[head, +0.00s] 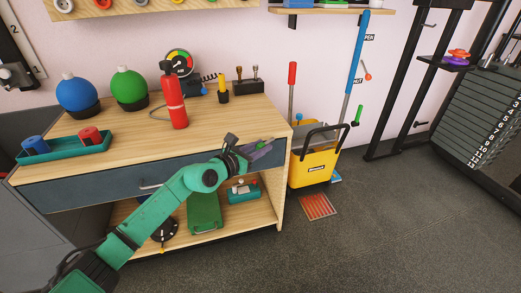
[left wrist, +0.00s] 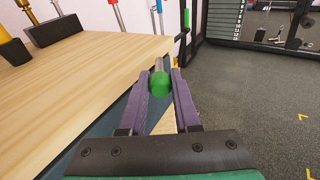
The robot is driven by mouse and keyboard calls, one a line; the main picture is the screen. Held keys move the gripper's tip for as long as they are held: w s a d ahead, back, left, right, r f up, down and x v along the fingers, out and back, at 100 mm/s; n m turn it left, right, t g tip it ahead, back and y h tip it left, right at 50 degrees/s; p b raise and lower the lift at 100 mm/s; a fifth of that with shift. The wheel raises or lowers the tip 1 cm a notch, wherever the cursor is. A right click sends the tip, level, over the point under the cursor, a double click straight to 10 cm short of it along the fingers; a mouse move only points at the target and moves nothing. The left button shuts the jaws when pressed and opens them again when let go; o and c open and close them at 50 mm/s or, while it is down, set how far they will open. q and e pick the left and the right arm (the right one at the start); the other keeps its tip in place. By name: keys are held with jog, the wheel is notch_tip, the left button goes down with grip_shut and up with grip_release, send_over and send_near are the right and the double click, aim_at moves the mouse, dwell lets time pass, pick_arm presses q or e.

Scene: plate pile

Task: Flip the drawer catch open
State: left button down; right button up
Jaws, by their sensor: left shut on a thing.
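The dark grey drawer front (head: 75,192) with a bar handle (head: 150,187) runs under the wooden worktop. My left gripper (head: 262,149) is at the front right corner of this bench, by the drawer's right end. In the left wrist view, the purple fingers of my left gripper (left wrist: 162,80) are shut on a rounded green knob (left wrist: 159,86). A grey metal stem runs up from the knob; it looks like the drawer catch. The catch's base is hidden, and its exact angle cannot be told. My right gripper is not in view.
On the worktop (head: 225,115) stand a red extinguisher (head: 173,102), blue (head: 77,93) and green (head: 129,87) balls and a teal tray (head: 65,150). A yellow mop bucket (head: 311,167) stands close to the right of the bench. The floor in front is clear.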

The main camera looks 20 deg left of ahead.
pick_arm(q)
jog(key=c, duration=0.9)
grip_release()
jog(key=b+v, duration=0.1)
jog(key=v, duration=1.3)
jog(key=shift+s, duration=0.3)
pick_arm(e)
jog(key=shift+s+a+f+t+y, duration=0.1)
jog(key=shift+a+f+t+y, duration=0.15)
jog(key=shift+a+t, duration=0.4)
